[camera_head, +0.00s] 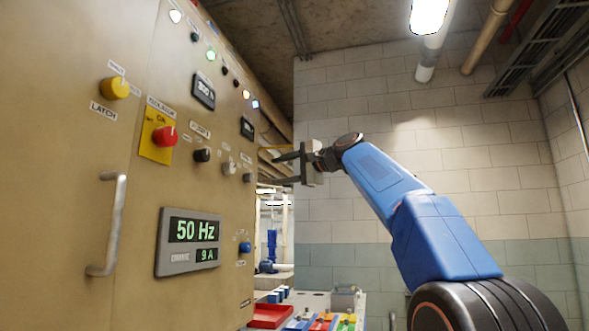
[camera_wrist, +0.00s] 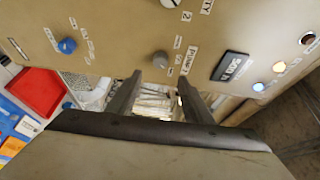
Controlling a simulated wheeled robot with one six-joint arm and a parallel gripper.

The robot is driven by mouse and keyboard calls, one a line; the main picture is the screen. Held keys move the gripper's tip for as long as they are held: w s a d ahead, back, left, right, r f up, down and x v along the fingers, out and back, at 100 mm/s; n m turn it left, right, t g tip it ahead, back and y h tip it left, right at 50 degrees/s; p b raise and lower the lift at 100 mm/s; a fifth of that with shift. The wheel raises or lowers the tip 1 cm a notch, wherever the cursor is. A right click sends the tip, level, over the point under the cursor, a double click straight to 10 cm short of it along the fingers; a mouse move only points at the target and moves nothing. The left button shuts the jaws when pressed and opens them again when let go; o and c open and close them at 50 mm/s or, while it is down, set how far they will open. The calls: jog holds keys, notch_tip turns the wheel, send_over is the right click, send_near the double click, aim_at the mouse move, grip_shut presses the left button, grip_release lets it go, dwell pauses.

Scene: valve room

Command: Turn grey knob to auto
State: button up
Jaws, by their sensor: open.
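A light grey knob (camera_head: 229,168) is on the beige panel's front, right of a black knob (camera_head: 202,155). In the wrist view a pale grey knob (camera_wrist: 168,3) is cut by the top edge, near a label reading "TY 2". My gripper (camera_head: 270,170) is open and empty, beyond the panel's right edge in the head view and apart from the knob. The word "auto" is not readable in either view.
The panel also bears a red knob (camera_head: 165,136), a yellow knob (camera_head: 116,88), a blue knob (camera_head: 244,247), a protruding handle (camera_head: 108,225) and a 50 Hz display (camera_head: 190,240). A red tray (camera_head: 270,316) lies low beyond it. The block wall behind my arm is bare.

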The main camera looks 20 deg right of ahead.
jog(key=v, duration=0.5)
jog(key=shift+s+d, duration=0.15)
jog(key=shift+s, duration=0.2)
